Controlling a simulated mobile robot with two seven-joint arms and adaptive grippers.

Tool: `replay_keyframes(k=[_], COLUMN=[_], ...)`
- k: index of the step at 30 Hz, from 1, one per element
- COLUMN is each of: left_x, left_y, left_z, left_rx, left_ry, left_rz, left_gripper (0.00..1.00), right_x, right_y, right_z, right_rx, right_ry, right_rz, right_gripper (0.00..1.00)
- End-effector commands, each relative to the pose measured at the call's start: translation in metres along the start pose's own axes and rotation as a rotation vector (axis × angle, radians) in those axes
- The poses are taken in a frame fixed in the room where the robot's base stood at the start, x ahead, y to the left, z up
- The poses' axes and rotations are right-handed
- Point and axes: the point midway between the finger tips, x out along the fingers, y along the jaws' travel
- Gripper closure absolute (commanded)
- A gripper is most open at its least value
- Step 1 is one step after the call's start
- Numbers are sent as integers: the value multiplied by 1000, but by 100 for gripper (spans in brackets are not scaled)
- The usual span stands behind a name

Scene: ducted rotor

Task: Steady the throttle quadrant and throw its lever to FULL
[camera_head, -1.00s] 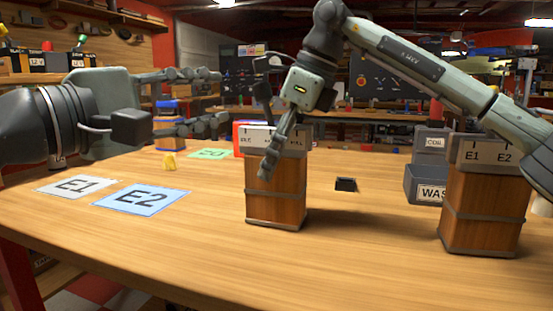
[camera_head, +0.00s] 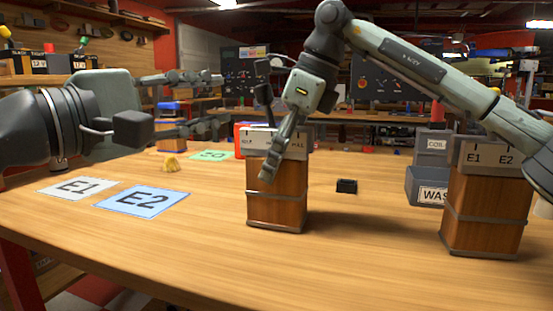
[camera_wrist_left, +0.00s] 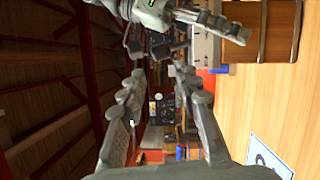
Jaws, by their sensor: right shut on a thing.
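The throttle quadrant (camera_head: 277,195) is a wooden box with a grey labelled top, upright near the table's middle. Its black lever (camera_head: 264,97) stands up at the left part of the top. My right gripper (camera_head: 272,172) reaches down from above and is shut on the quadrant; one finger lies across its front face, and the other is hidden. My left gripper (camera_head: 225,101) is open and empty, left of the lever and apart from it, its fingers pointing right. In the left wrist view its fingers (camera_wrist_left: 160,80) are wide apart, with the quadrant (camera_wrist_left: 275,30) at upper right.
A similar E1/E2 box (camera_head: 485,210) stands at right, by grey bins (camera_head: 425,187). A small black block (camera_head: 346,186) lies between. The front of the table is clear.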

Motion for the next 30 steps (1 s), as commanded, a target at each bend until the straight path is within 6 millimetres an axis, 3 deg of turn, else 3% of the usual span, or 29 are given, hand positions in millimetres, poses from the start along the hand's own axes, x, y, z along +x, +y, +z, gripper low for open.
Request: replay_keyframes(k=[1, 7, 12, 17, 23, 30], left_x=[0, 2, -6, -5, 24, 76], left_y=[-2, -17, -18, -14, -11, -8], left_z=[-3, -39, -75, -88, -82, -74], left_rx=[-2, -34, -79, -99, -99, -98], left_ry=[-3, -78, -137, -155, -160, -158], left_rz=[-4, -27, 13, 44, 49, 47], left_gripper=[77, 100, 100, 100, 100, 100], right_x=[0, 0, 0, 0, 0, 0], right_y=[0, 0, 0, 0, 0, 0], right_z=[0, 0, 0, 0, 0, 0], right_rx=[0, 0, 0, 0, 0, 0], right_ry=[0, 0, 0, -1, -1, -1], right_rz=[1, 1, 0, 0, 0, 0], right_gripper=[92, 92, 92, 92, 92, 92])
